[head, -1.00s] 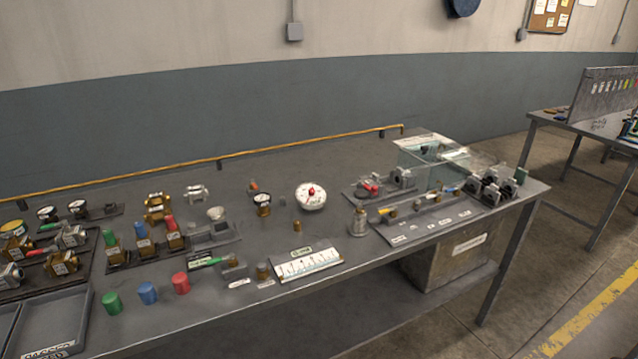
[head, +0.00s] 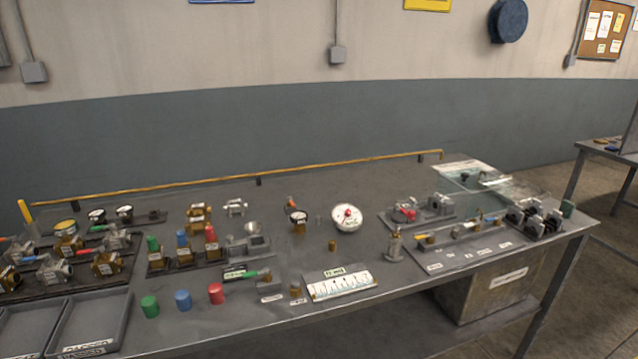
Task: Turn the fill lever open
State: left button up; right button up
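I cannot read which lever is marked fill. A green-handled lever (head: 250,275) lies on a small block near the bench's front, beside a dark green label. On the right test panel (head: 462,250), a yellow-handled lever (head: 426,238) and a blue-tipped lever (head: 472,223) stand above several small white labels. Behind it, a red-handled valve (head: 405,214) sits on another grey base. Neither of my grippers shows in the head view.
Red, blue and green caps (head: 183,300) stand along the front edge. Grey trays (head: 92,322) are at front left, and brass valves crowd behind them. A white scale card (head: 340,284) lies front centre. A clear panel (head: 505,188) stands at right. A yellow rail (head: 240,183) runs along the back.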

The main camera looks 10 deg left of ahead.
aim_at(498, 217)
jog(key=z, duration=0.3)
jog(key=k, duration=0.2)
jog(key=u, duration=0.7)
jog(key=i, duration=0.95)
jog(key=z, duration=1.6)
jog(key=i, duration=0.35)
jog(key=u, duration=0.05)
jog(key=k, duration=0.45)
jog(key=z, duration=0.95)
jog(key=i, duration=0.75)
jog(key=u, duration=0.35)
